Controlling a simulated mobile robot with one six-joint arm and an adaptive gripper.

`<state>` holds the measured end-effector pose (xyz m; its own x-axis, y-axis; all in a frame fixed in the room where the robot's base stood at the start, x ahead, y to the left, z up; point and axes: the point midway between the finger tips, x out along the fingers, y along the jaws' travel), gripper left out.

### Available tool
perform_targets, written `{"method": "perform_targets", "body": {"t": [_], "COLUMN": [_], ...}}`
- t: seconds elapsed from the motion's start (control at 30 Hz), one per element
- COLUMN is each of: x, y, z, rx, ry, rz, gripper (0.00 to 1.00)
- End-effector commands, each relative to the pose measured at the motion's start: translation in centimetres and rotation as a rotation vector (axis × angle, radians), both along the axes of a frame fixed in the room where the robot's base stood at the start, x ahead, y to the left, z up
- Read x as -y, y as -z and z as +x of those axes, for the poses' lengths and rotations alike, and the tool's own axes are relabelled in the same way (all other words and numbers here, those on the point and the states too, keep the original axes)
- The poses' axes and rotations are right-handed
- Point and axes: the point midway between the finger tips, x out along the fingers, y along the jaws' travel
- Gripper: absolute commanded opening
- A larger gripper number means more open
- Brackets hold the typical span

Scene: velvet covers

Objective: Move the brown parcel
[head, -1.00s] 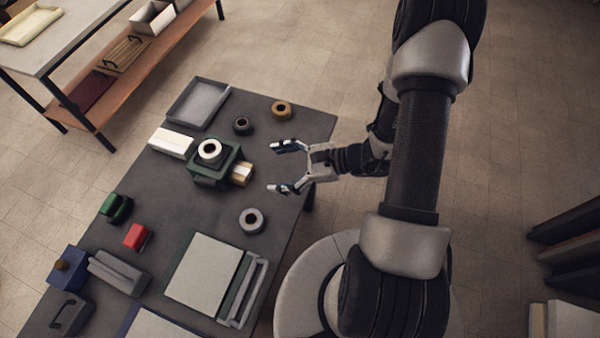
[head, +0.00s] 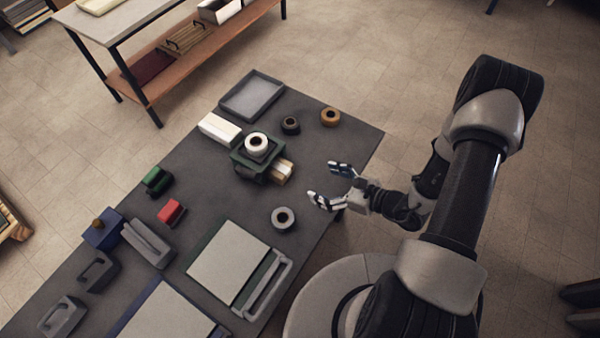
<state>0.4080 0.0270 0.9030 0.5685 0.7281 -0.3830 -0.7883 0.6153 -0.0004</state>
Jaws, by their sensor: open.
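The brown parcel (head: 281,171) is a small tan-brown box with a paler band. It sits at the right side of a dark green stand (head: 248,172), which partly hides it. A white roll (head: 257,145) rests on top of that stand. My gripper (head: 325,181) is open and empty near the table's right edge. Its two fingers point left toward the parcel, with a clear gap between them and it.
A grey tape roll (head: 283,218) lies below the parcel in the picture. A dark roll (head: 290,125) and an orange-brown roll (head: 330,117) lie above. A white box (head: 219,129) and grey tray (head: 252,96) stand behind. Bare tabletop (head: 350,135) shows at upper right.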

Motion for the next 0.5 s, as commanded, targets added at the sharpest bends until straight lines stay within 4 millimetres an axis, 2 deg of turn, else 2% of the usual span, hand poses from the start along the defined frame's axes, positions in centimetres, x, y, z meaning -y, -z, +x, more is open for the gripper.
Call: {"method": "perform_targets", "body": {"t": [0.03,0.5], "x": [-0.9,-7.7], "y": [0.5,4.1], "z": [0.4,5.7], "rx": [0.001,0.001], "ry": [-0.008,-0.007], "rz": [0.001,0.0], "gripper": [0.82,0.82]}}
